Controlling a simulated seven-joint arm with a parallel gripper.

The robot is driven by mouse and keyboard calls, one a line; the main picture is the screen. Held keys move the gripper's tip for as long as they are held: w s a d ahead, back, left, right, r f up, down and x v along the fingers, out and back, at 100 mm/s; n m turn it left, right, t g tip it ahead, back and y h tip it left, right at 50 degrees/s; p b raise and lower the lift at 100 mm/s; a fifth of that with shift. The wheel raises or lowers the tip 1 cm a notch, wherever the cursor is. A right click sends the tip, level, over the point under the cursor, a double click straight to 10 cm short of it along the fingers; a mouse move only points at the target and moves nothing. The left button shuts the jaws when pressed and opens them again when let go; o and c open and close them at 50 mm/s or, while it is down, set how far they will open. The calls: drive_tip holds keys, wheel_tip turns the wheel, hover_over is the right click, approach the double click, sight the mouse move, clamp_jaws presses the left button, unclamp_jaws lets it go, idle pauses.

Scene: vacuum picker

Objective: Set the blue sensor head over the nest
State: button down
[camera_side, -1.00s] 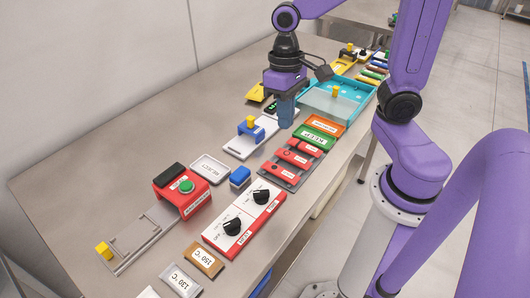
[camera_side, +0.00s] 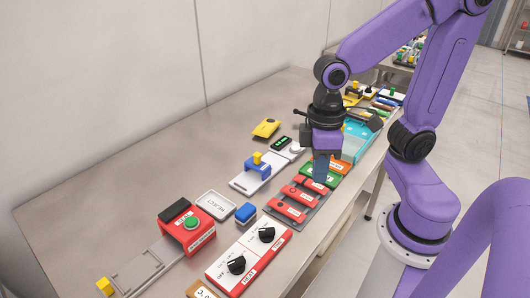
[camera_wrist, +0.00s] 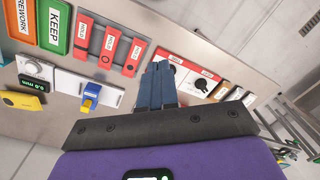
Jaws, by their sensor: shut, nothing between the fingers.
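The blue sensor head (camera_side: 257,167), with a yellow knob on top, straddles a white rail plate (camera_side: 243,185) in the side view.
Red labelled blocks (camera_side: 290,209) in a grey rack and a green KEEP tray (camera_side: 321,174) lie beneath my gripper. A black display (camera_side: 281,143) is beside the plate.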

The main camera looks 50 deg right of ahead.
drive_tip(key=w+d+m, duration=0.1)
drive_tip(key=w+m, duration=0.6)
drive_tip(key=w, duration=0.1)
drive_tip(key=m+y, duration=0.3)
drive_tip(key=m, duration=1)
hover_over(257, 164)
drive_tip(key=s+d, duration=0.2)
drive_tip(key=d, duration=0.2)
drive_tip(key=f, duration=0.1)
drive_tip(key=w+d+f+m+y, duration=0.1)
drive_tip(key=w+d+f+m, duration=0.15)
drive_tip(key=d+m, duration=0.4)
drive_tip(key=shift+n, duration=0.55)
drive_tip(key=x, duration=0.8)
drive_tip(key=shift+w+d+f, duration=0.25)
drive_tip(key=shift+w+f, duration=0.05)
drive_tip(key=shift+f, duration=0.1)
drive_tip(key=a, duration=0.2)
drive_tip(key=shift+a+r, duration=0.2)
drive_tip(key=shift+a, duration=0.7)
